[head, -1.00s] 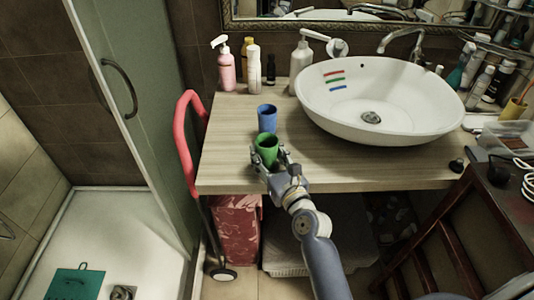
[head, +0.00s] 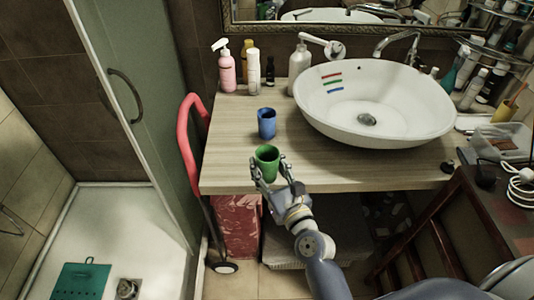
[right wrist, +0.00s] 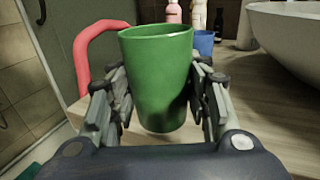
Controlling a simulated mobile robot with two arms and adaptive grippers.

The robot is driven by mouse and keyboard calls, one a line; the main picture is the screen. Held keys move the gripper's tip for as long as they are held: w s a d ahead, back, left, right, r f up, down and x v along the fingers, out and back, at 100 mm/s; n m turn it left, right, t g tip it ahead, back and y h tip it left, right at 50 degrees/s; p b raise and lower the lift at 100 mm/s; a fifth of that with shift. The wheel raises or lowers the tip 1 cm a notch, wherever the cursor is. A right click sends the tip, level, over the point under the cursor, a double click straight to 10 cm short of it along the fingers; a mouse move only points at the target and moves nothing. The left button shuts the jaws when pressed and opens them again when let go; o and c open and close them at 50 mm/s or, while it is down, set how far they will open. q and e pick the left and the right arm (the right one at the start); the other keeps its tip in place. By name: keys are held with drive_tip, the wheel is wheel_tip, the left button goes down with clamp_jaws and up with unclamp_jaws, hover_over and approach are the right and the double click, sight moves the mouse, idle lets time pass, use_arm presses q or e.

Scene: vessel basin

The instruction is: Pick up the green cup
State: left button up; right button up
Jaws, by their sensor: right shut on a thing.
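The green cup (head: 267,160) is upright at the front edge of the wooden counter in the head view. My right gripper (head: 269,170) is shut on it, with one finger on each side. In the right wrist view the green cup (right wrist: 158,78) fills the middle, between the two fingers of my right gripper (right wrist: 160,98). The cup's base seems clear of the counter in that view. My left gripper is not in view.
A blue cup (head: 267,123) stands just behind on the counter (head: 225,150). The white basin (head: 420,130) is to the right. Bottles, among them a pink one (head: 227,72), stand at the back. A red handle (head: 184,150) rises by the counter's left edge.

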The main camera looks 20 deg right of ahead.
drive_tip(key=s+a, duration=0.2)
drive_tip(key=s, duration=0.7)
drive_tip(key=shift+a+r, duration=0.15)
drive_tip(key=shift+r, duration=0.3)
